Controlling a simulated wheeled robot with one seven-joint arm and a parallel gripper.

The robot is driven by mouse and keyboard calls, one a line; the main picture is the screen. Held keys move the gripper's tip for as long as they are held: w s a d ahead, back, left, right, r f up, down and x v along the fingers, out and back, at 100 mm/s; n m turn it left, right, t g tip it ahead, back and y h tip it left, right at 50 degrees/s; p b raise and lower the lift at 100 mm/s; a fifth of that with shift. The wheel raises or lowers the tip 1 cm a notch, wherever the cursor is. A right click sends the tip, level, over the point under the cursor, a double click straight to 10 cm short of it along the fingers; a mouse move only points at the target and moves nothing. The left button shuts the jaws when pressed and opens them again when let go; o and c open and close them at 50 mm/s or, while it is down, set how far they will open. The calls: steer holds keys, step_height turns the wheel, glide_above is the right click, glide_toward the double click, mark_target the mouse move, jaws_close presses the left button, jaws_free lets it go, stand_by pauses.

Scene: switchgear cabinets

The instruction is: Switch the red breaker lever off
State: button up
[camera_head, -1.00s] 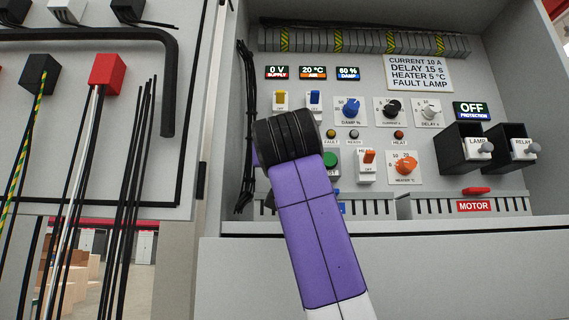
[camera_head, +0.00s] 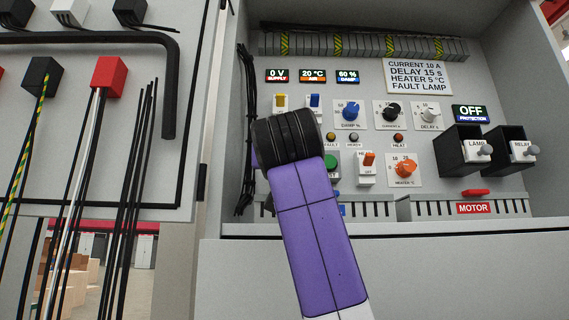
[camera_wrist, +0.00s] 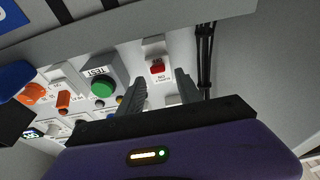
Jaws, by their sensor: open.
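The red breaker lever (camera_wrist: 157,68) shows in the wrist view, set in a white breaker body (camera_wrist: 154,47) on the grey panel. My gripper (camera_wrist: 161,76) is open, with one finger to each side of the lever in the picture. I cannot tell whether a finger touches it. In the head view my purple arm with its black joint covers this part of the panel, so the lever and my fingers are hidden there.
A green TEST button (camera_wrist: 103,88) is left of my fingers in the wrist view. Black cables (camera_wrist: 205,55) run to the right. In the head view, an orange switch (camera_head: 369,160), several knobs and the red MOTOR label (camera_head: 475,208) are right of my arm.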

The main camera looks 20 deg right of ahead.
steer(key=b+v, duration=0.2)
steer(key=v, duration=0.4)
steer(key=shift+s+a+f, duration=0.1)
steer(key=shift+s, duration=0.15)
steer(key=shift+s, duration=0.1)
